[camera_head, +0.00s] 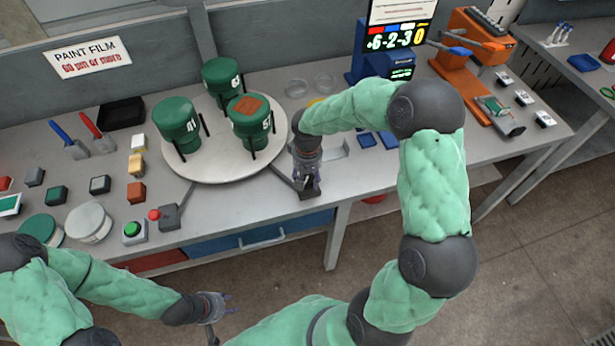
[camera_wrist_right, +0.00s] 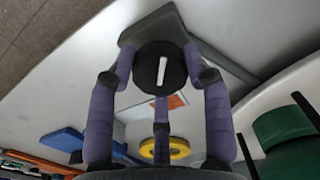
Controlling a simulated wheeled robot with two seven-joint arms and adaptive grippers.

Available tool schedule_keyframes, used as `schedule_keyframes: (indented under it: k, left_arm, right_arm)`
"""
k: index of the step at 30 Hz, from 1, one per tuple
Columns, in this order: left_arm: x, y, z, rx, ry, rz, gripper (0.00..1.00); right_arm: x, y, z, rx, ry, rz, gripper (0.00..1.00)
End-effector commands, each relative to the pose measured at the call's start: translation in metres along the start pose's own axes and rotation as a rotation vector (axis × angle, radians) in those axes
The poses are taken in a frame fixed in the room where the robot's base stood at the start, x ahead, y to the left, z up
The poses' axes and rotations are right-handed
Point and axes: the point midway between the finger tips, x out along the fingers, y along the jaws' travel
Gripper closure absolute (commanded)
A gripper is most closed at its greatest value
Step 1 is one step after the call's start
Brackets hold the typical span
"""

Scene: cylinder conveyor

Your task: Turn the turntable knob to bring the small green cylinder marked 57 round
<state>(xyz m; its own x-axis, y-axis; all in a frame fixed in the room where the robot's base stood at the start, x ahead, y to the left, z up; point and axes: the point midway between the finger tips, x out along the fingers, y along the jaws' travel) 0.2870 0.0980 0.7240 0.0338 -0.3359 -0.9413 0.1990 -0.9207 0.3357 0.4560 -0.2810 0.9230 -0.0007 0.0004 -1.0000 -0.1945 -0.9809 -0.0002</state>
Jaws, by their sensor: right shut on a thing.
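The white round turntable (camera_head: 222,170) carries three green cylinders. The small green cylinder marked 57 (camera_head: 246,127) stands at its right side, with a rust-brown patch on top. A cylinder marked 41 (camera_head: 176,122) stands at left, and another (camera_head: 221,76), its mark only partly readable, at the back. My right gripper (camera_head: 307,182) is at the turntable's right front edge, its fingers shut around the black knob (camera_wrist_right: 161,68). The knob's white line stands nearly upright in the wrist view; the head view hides the knob. My left gripper (camera_head: 216,308) is open and empty, in front of the bench.
A red-balled lever box (camera_head: 169,216) and a green button (camera_head: 133,231) stand at the turntable's front left. Several small blocks and paint tools lie further left. A yellow ring (camera_wrist_right: 165,148), a blue display stand and an orange machine (camera_head: 470,60) are beyond my right arm.

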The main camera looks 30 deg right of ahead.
Motion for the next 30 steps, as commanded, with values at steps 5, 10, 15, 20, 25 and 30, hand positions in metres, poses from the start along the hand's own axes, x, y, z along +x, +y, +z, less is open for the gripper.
schedule_keyframes:
  k: [5,10,15,20,25,30]
  left_arm:
    - [0.0003,-0.0001,0.0000,0.000,0.000,0.000,0.60]
    - [0.0007,-0.0003,0.0000,0.000,0.000,0.000,0.60]
    - [0.0009,-0.0003,-0.0001,0.000,0.000,0.000,0.60]
    - [0.0009,-0.0003,0.0000,0.000,0.000,0.000,0.60]
    - [0.0009,-0.0003,0.0000,0.000,0.000,0.000,0.60]
    - [0.0010,-0.0003,-0.0001,0.000,0.000,0.000,0.60]
  right_arm:
    - [-0.0019,0.0004,-0.0021,0.010,0.006,0.000,0.83]
    - [-0.0020,0.0004,-0.0022,0.017,0.006,0.000,0.83]
    - [-0.0021,0.0004,-0.0022,0.023,0.007,0.000,0.44]
    - [-0.0015,0.0003,-0.0016,0.022,0.005,0.000,0.26]
    - [-0.0008,0.0002,-0.0008,0.021,0.002,0.000,0.26]
    - [-0.0057,0.0003,-0.0010,0.022,0.003,0.000,0.26]
